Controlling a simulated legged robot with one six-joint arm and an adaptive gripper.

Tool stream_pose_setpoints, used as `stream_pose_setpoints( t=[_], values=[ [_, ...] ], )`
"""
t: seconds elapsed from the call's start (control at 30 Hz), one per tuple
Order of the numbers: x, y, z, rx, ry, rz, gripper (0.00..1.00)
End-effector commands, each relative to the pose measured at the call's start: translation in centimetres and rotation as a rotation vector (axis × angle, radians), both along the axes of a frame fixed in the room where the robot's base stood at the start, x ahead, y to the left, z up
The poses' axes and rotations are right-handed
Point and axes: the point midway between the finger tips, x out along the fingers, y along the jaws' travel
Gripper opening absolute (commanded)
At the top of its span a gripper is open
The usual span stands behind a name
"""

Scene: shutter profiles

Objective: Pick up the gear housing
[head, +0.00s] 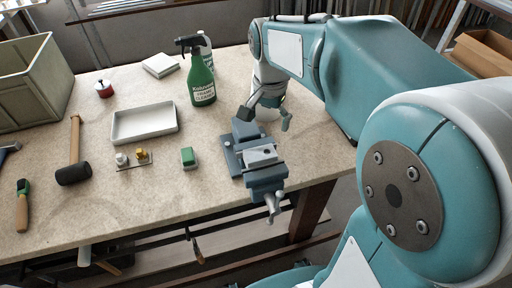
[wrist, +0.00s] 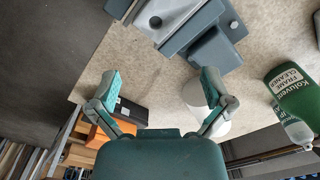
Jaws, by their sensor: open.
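I cannot tell for sure which thing is the gear housing. A small white part (head: 121,159) and a small gold part (head: 140,154) sit on a thin strip in front of the white tray (head: 145,124). A grey-blue vise (head: 262,178) stands at the table's right front edge. My gripper (head: 268,112) is just behind the vise, partly hidden by the arm. In the wrist view my gripper (wrist: 160,82) has its fingers spread, with nothing between them; the vise (wrist: 175,20) is beyond the tips. A white round object (wrist: 205,105) is partly hidden behind the right finger.
The front-middle table is clear.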

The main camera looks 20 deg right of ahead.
Motion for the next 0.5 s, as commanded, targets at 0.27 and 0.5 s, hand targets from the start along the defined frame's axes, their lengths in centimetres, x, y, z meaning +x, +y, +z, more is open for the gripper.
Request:
stream_pose_setpoints(
  t=[0.27, 0.5],
  values=[
    [-0.1, 0.0, -4.2, 0.000, 0.003, 0.001, 1.00],
    [-0.3, 0.0, -6.8, 0.001, 0.005, 0.002, 1.00]
  ],
)
